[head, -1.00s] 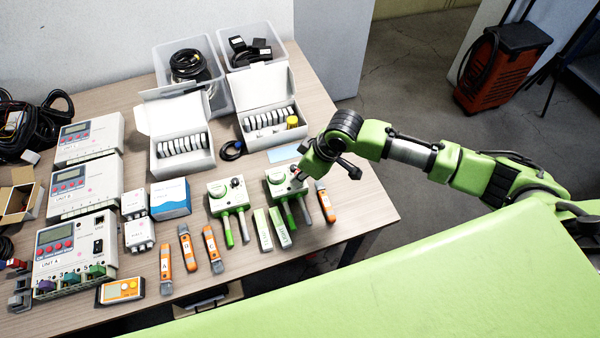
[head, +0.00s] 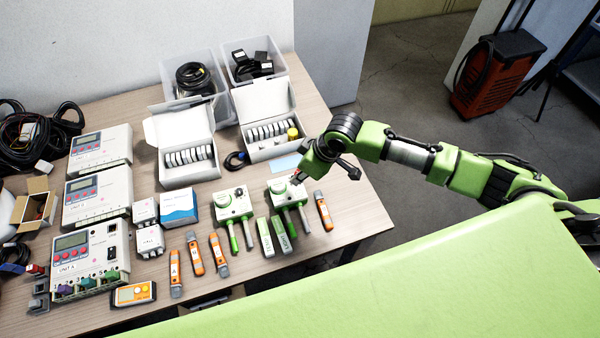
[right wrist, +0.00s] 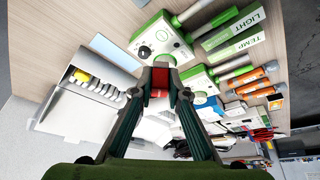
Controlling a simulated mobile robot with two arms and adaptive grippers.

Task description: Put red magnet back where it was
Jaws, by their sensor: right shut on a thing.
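The red magnet (right wrist: 160,84) shows between my right fingertips in the right wrist view. My right gripper (right wrist: 160,88) is shut on it. In the head view my right gripper (head: 298,178) is at the back edge of the right green-and-white sensor box (head: 280,190), where only a small red spot shows. I cannot tell whether the magnet touches the box. This box (right wrist: 152,38) is just beyond the fingertips in the right wrist view. A second such box (head: 230,203) stands to its left. My left gripper is not in view.
White cartons of round pucks (head: 187,178) (head: 262,150) stand behind the boxes. Green LIGHT and TEMP sticks (head: 281,236) lie in front, with orange testers (head: 323,212) nearby. A light-blue card (head: 286,163) lies behind. Bare table (head: 350,205) is at right.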

